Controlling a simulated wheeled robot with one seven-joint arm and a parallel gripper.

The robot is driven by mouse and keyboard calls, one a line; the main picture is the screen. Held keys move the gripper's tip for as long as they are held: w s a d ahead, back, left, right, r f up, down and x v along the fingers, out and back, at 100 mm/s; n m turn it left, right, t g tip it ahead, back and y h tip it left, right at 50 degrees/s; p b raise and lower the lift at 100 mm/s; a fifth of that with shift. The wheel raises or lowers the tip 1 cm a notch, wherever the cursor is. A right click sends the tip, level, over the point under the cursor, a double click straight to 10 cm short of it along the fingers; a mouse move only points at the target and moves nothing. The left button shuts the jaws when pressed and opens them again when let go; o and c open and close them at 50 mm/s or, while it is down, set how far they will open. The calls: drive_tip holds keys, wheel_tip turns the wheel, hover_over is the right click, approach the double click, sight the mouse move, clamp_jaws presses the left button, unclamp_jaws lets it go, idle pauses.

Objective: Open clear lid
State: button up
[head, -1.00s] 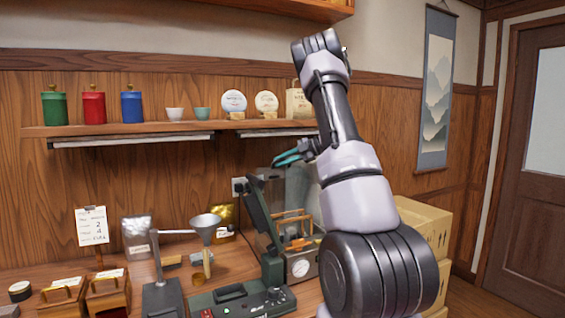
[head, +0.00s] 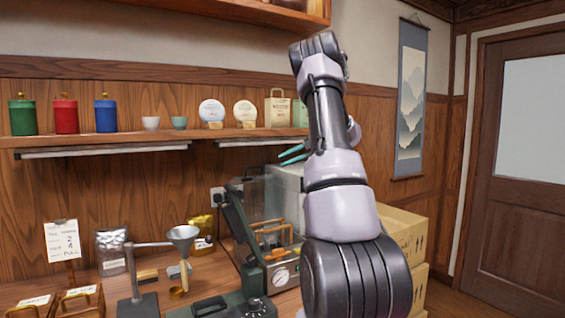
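A clear, see-through lid or cover (head: 258,202) rises above a metal machine with a round gauge (head: 281,277) and orange-brown bars. The dark green raised panel in front hides part of it, and I cannot tell exactly how its edges sit. My gripper (head: 281,158) has teal fingers pointing left, just above the clear cover's upper right side in the picture. The fingers look apart, with nothing seen between them. I cannot tell whether they touch the cover. My own arm hides the area to the right.
A green machine with a raised dark panel (head: 244,232) stands in front of the gauge machine. A funnel on a stand (head: 183,236) is to its left. A shelf (head: 100,137) with canisters and cups runs above. Cardboard boxes (head: 405,235) are stacked at right, behind my arm.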

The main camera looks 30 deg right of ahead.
drive_tip(key=c, duration=0.3)
drive_tip(key=shift+a+n, duration=0.2)
drive_tip(key=shift+n, duration=0.2)
clamp_jaws()
drive_tip(key=m+g+h, duration=0.3)
drive_tip(key=m+h, duration=0.7)
drive_tip(key=m, duration=1.4)
approach(244, 181)
drive_tip(key=w+f, duration=0.2)
drive_tip(key=f, duration=0.1)
drive_tip(key=w+f, duration=0.3)
drive_tip(key=shift+w, duration=0.15)
